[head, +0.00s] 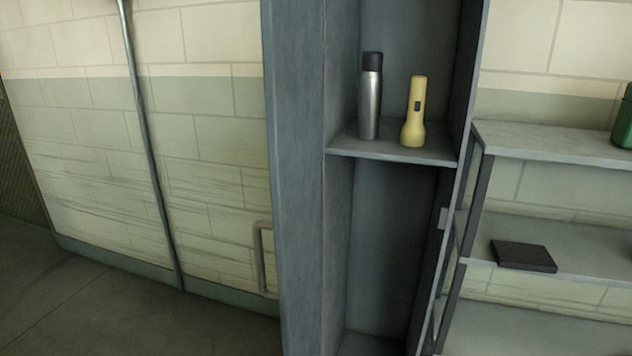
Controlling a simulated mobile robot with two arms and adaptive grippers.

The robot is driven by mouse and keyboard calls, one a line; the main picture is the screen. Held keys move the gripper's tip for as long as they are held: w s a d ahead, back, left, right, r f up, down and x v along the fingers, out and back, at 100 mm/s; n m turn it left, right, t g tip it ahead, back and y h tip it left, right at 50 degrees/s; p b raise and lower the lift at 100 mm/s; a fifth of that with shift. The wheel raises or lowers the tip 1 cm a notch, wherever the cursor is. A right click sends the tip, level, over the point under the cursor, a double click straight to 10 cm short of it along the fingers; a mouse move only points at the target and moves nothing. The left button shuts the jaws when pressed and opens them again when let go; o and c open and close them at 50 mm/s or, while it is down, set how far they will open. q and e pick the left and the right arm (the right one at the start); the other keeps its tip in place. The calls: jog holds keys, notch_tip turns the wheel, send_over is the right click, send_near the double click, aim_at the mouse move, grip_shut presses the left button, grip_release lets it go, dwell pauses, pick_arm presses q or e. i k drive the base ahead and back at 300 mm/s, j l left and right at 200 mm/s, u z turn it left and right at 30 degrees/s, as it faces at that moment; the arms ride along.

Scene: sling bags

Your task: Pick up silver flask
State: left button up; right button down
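The silver flask (369,105) stands upright on a shelf (391,154) inside a tall grey locker. It has a brushed metal body and a black cap. A yellow flashlight (413,112) stands upright just to its right, a little nearer the shelf's front edge, with a small gap between them. Neither of my grippers shows in the head view.
The locker's side panels (297,180) rise left and right of the flask; its lower compartment looks empty. At right, a shelving unit (545,143) holds a green object (623,117) and a dark flat box (523,256). Bare floor (110,310) lies at lower left.

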aim_at(370, 84)
jog(key=i+j+z, duration=0.25)
jog(key=j, duration=0.15)
jog(key=i+j+z, duration=0.1)
jog(key=j+z, duration=0.15)
jog(key=j, duration=0.15)
jog(key=i+j+z, duration=0.1)
jog(key=j+z, duration=0.15)
jog(key=j, duration=0.2)
jog(key=i+j+z, duration=0.2)
jog(key=j, duration=0.25)
jog(key=l+u, duration=0.4)
jog(key=l, duration=0.5)
jog(key=u, duration=0.2)
jog(key=i+l+u, duration=0.1)
jog(key=l+u, duration=0.95)
